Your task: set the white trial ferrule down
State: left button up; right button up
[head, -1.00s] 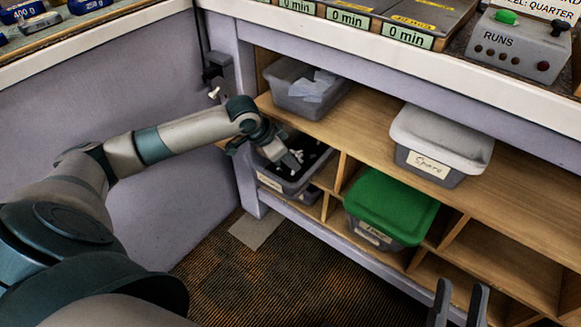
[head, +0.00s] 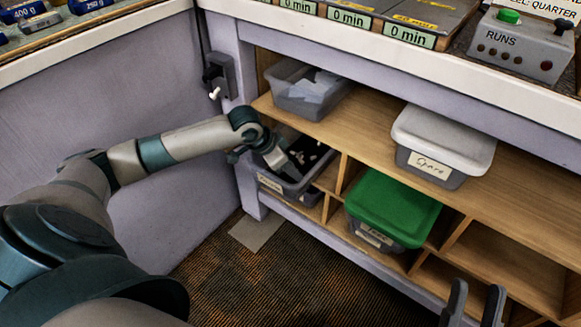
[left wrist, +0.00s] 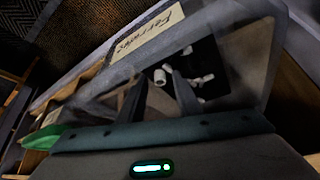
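My left gripper (head: 294,172) reaches down into a grey open bin (head: 262,180) on the lower shelf. In the left wrist view, its fingers (left wrist: 160,80) stand apart inside this bin, whose label (left wrist: 147,33) appears to read "Ferrules". A white ferrule (left wrist: 159,77) shows between the fingertips, with a dark gap at its sides; it does not look gripped. Other small white pieces (left wrist: 204,79) lie on the dark bin floor close by. Which one is the trial ferrule I cannot tell. My right gripper (head: 478,291) is open and empty at the lower right.
A green-lidded bin (head: 393,205) stands right of the ferrule bin, past a wooden divider. On the shelf above are an open grey bin (head: 308,92) and a lidded bin labelled "Spare" (head: 443,140). The bench edge (head: 420,65) overhangs the shelves.

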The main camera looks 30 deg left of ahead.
aim_at(287, 178)
pick_arm(q)
jog(key=shift+r, duration=0.1)
